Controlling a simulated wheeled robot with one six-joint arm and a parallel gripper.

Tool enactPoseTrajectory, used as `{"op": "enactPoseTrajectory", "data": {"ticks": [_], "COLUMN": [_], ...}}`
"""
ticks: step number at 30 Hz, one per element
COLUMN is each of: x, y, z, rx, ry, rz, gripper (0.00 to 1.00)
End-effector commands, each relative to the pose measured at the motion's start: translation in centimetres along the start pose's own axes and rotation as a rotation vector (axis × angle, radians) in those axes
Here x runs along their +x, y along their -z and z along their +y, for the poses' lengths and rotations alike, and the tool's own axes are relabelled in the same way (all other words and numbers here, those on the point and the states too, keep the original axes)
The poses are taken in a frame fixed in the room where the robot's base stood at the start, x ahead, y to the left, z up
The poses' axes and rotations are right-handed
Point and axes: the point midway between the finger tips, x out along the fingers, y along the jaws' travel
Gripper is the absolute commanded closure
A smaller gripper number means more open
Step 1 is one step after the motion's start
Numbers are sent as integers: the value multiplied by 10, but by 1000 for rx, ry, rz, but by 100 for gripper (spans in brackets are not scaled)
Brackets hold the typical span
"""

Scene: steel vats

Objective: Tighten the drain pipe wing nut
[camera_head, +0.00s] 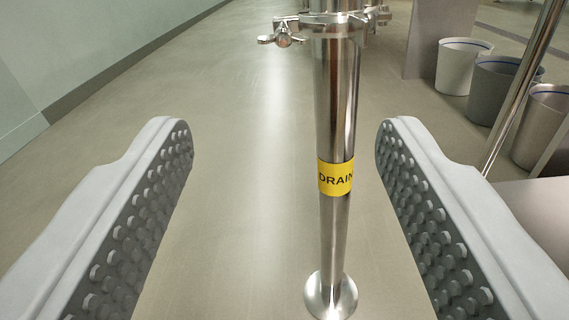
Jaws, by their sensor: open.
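The drain pipe (336,110) is a shiny steel pipe that stands upright, with a yellow "DRAIN" label (336,178) and a round foot flange (331,296) on the floor. Near the top of the view a clamp (330,24) rings the pipe. Its wing nut (282,36) sticks out to the left of the pipe. My gripper (284,140) is open and empty, with one grey studded finger at each side of the view. The pipe shows between the fingers, nearer the right one. The wing nut shows above the fingertips in the picture, apart from them.
Three bins stand at the right: a white one (461,66), a grey one (499,88) and a steel one (541,122). A slanted steel leg (524,88) passes in front of them. A wall (90,45) runs along the left. The floor left of the pipe is clear.

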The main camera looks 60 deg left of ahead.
Motion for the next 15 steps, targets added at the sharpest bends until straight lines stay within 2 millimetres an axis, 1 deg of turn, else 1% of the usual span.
{"op": "enactPoseTrajectory", "data": {"ticks": [1,3,6,15], "x": [-7,-14,-21,-25], "y": [0,0,0,0], "z": [0,0,0,0], "rx": [0,0,0,0], "ry": [0,0,-1,0], "rz": [0,0,0,0], "gripper": [42,42,42,42]}}
